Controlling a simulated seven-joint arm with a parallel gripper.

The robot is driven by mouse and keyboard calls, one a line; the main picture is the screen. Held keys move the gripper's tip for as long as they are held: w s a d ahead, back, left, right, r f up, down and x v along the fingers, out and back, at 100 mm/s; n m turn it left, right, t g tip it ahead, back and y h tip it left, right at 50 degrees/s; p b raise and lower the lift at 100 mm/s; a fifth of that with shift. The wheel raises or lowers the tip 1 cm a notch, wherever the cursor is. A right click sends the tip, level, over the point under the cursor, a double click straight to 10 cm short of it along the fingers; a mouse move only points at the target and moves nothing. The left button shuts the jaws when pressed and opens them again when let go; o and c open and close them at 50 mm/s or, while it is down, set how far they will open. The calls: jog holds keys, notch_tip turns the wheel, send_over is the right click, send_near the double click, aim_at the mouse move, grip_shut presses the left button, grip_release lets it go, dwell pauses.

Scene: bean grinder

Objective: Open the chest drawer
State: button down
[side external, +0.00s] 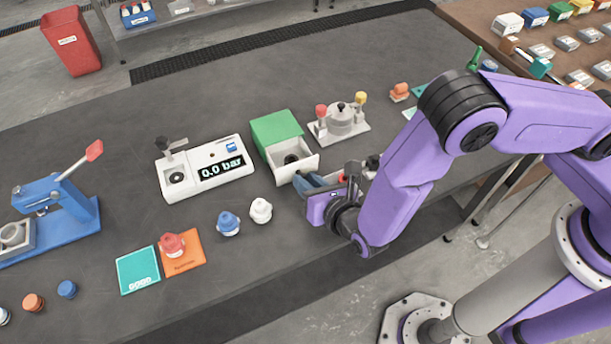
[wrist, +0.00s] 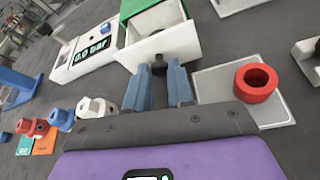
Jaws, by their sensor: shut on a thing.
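The chest is a small box with a green top (side external: 276,128), left of centre-top in the side view's middle; its green edge also shows in the wrist view (wrist: 136,8). Its white drawer (side external: 309,165) is pulled out toward my arm, showing a dark round thing (side external: 291,158) inside. The drawer's front panel also shows in the wrist view (wrist: 172,46). My gripper (side external: 303,181) is at the middle of that front. In the wrist view its blue fingers (wrist: 161,76) are shut on the dark drawer handle (wrist: 159,64), which they partly hide.
A pressure gauge unit (side external: 205,168) stands left of the chest, and a grey press with red and yellow knobs (side external: 340,122) stands right. White (side external: 260,210) and blue (side external: 228,223) pieces lie near the drawer. A red ring (wrist: 256,82) sits beside my gripper.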

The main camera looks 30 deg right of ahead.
jog(key=c, duration=1)
grip_release()
jog(key=v, duration=1.7)
jog(key=shift+s, duration=0.15)
jog(key=shift+d, duration=0.1)
jog(key=w+d+r+m+g+h, duration=0.2)
jog(key=d+r+m+g+h, duration=0.15)
jog(key=d+m, duration=0.35)
jog(key=w+d+r+m+g+h, duration=0.25)
jog(key=d+r+m, duration=0.2)
jog(key=d, duration=0.45)
jog(key=s+d+r+m+g+y, duration=0.1)
jog(key=s+d+r+m+g, duration=0.1)
jog(key=s+d+m, duration=0.1)
jog(key=s+d+r+m+g+y, duration=0.2)
jog(key=s+d+m+g, duration=0.1)
jog(key=d, duration=0.1)
jog(key=s+d+r+m+g+y, duration=0.2)
jog(key=s+d+m, duration=0.2)
jog(key=shift+r, duration=0.25)
